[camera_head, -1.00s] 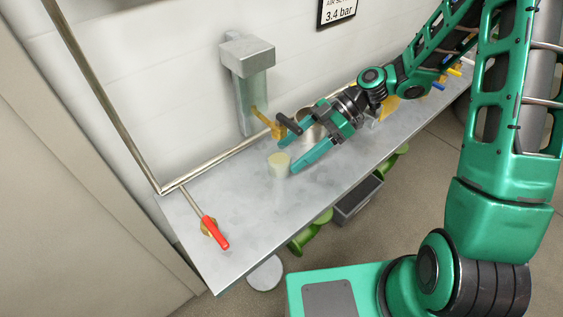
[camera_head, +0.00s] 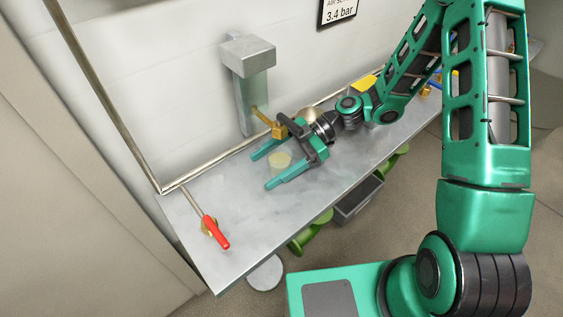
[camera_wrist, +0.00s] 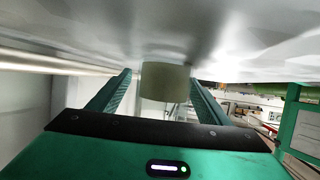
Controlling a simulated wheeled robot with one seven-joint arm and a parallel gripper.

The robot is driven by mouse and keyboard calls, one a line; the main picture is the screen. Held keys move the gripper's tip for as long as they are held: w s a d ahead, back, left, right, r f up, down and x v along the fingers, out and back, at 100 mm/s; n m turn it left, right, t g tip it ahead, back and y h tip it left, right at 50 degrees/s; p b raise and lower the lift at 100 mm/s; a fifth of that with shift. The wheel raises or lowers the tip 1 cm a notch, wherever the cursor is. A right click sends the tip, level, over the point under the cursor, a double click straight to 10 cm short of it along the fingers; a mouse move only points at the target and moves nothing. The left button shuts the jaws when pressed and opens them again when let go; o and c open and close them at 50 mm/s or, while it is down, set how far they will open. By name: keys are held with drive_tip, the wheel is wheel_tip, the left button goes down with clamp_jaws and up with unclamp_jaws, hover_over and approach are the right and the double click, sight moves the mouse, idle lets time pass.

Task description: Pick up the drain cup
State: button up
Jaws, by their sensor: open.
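The drain cup (camera_head: 280,161) is a small pale yellowish cup on the grey metal bench top (camera_head: 237,222). My gripper (camera_head: 268,170) is open, with one teal finger on each side of the cup.
A grey filter housing (camera_head: 250,85) with a brass tap (camera_head: 272,124) is on the wall behind my gripper. A red-handled valve (camera_head: 215,232) sits at the bench's left end. A metal pipe (camera_head: 215,164) runs along the back edge.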

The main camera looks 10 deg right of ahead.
drive_tip(key=shift+s+a+f, duration=0.1)
drive_tip(key=shift+a, duration=0.15)
drive_tip(key=c, duration=1.3)
drive_tip(key=shift+r, duration=0.2)
drive_tip(key=shift+c, duration=0.2)
